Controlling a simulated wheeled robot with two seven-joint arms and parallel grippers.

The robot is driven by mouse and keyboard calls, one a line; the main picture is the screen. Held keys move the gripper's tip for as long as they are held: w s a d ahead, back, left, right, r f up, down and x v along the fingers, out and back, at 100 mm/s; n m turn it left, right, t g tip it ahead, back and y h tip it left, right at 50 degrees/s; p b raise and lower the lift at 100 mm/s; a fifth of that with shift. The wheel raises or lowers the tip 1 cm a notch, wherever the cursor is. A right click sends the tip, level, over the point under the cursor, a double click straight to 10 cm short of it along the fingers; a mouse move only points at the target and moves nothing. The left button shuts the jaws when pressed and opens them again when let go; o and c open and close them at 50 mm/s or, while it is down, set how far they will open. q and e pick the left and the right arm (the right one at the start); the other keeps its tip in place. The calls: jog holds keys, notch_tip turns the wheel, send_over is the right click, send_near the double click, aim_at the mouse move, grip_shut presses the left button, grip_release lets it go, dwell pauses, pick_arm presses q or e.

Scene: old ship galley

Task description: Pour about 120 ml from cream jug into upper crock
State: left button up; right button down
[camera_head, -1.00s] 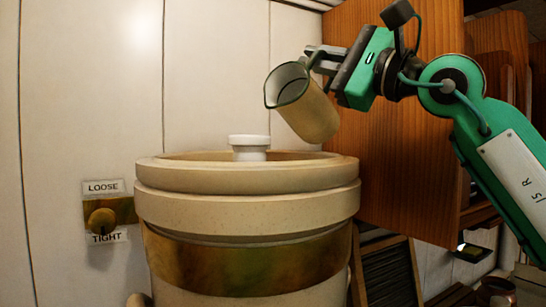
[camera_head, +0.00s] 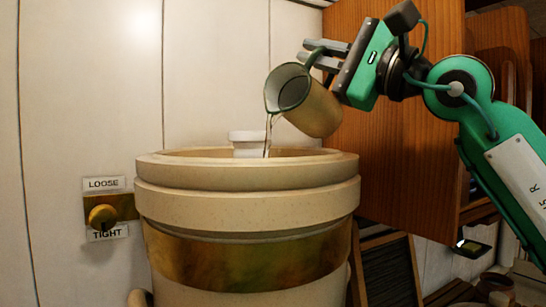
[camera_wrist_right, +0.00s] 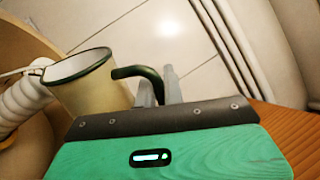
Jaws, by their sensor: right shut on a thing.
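The cream jug (camera_head: 314,108) is cream-coloured with a dark green rim and handle. It is tilted to the left above the upper crock (camera_head: 245,205), and a thin clear stream falls from its lip into the crock's open top. My right gripper (camera_head: 316,56) is shut on the jug's handle. In the right wrist view the jug (camera_wrist_right: 95,88) hangs beside the fingers (camera_wrist_right: 158,88), its handle between them. The crock is a wide beige vessel with a brass band; the liquid level inside is hidden by its rim. My left gripper is not in view.
A white ribbed candle-like piece (camera_head: 249,144) rises inside the crock, close to the stream. A brass knob (camera_head: 102,216) with LOOSE and TIGHT labels is on the wall at left. A wooden panel (camera_head: 400,150) stands behind my right arm.

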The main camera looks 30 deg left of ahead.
jog(key=shift+s+d, duration=0.1)
jog(key=shift+d, duration=0.15)
jog(key=shift+s+n, duration=0.35)
jog(key=shift+n, duration=0.05)
dwell(0.5)
jog(key=shift+d+f, duration=0.1)
dwell(0.3)
jog(key=shift+s+r+n+g+y, duration=0.15)
jog(key=shift+s+n+g, duration=0.1)
jog(key=shift+n, duration=0.25)
jog(key=shift+s+r+n+g+y, duration=0.15)
jog(key=shift+n+g, duration=0.1)
jog(key=shift+n, duration=0.25)
dwell(0.7)
